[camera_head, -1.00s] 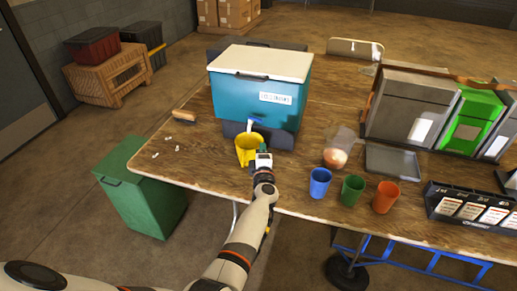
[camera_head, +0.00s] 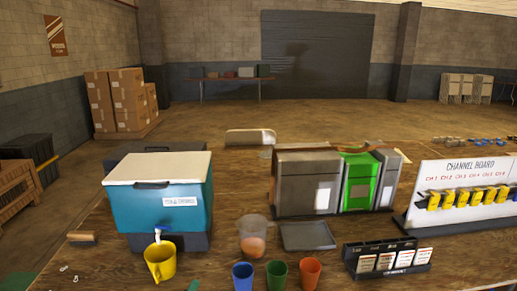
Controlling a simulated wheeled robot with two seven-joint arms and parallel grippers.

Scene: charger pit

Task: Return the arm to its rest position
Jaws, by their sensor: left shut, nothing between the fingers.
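My left gripper (camera_head: 193,285) shows only as a small dark green tip at the bottom edge; the rest of that arm is out of frame. The tip is shut and empty, just right of and nearer than the yellow mug (camera_head: 160,262), with a small gap between them. The mug stands upright under the white spout (camera_head: 158,236) of the teal cooler (camera_head: 158,205) with its white lid. My right gripper is not in view.
Blue (camera_head: 243,276), green (camera_head: 277,275) and orange (camera_head: 310,273) cups stand along the table's front. A clear pitcher (camera_head: 252,238), grey tray (camera_head: 307,236), dispensers (camera_head: 307,183), black label rack (camera_head: 387,258) and channel board (camera_head: 467,192) stand further right. A brush (camera_head: 82,238) lies left.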

